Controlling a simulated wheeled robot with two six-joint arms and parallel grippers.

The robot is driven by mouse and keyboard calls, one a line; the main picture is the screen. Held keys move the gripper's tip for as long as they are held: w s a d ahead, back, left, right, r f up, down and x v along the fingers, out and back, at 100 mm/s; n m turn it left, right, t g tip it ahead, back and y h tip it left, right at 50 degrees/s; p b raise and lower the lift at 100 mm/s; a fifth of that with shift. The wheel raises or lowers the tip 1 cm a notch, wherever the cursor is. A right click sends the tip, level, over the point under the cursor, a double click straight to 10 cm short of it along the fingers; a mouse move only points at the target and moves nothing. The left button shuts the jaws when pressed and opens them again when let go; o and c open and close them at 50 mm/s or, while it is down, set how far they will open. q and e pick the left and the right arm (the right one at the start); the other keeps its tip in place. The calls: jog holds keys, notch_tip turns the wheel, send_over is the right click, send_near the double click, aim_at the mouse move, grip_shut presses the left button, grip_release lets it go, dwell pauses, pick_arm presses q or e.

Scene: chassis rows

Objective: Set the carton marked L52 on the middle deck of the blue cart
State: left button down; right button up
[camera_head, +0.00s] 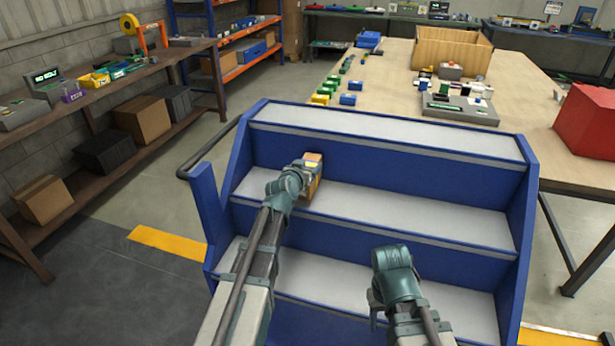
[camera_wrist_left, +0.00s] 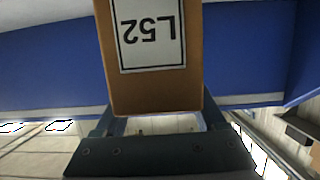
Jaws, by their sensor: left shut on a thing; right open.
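The tan carton (camera_head: 313,177) is at the left part of the blue cart's middle deck (camera_head: 410,212). In the left wrist view the carton (camera_wrist_left: 153,88) shows a white label reading L52, upside down. My left gripper (camera_head: 303,172) is shut on the carton. I cannot tell whether its base touches the deck or hangs just above it. The blue cart (camera_head: 229,165) has three stepped grey decks with blue side panels. My right gripper (camera_head: 376,302) is open over the lower deck, its fingers mostly hidden behind its wrist.
The top deck (camera_head: 380,132) and lower deck (camera_head: 335,280) look bare, and the middle deck is clear to the right of the carton. A wooden table (camera_head: 395,85) with small parts and a red box (camera_head: 588,120) stands behind. A shelf bench (camera_head: 110,85) is at the left.

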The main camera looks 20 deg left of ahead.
pick_arm(q)
notch_tip(320, 180, down, 2)
jog(key=shift+f+b, duration=0.1)
jog(key=shift+b, duration=0.5)
pick_arm(e)
notch_tip(320, 180, down, 2)
jog(key=shift+f, duration=0.1)
pick_arm(q)
jog(key=shift+c, duration=2.1)
grip_release()
jog(key=o, duration=0.4)
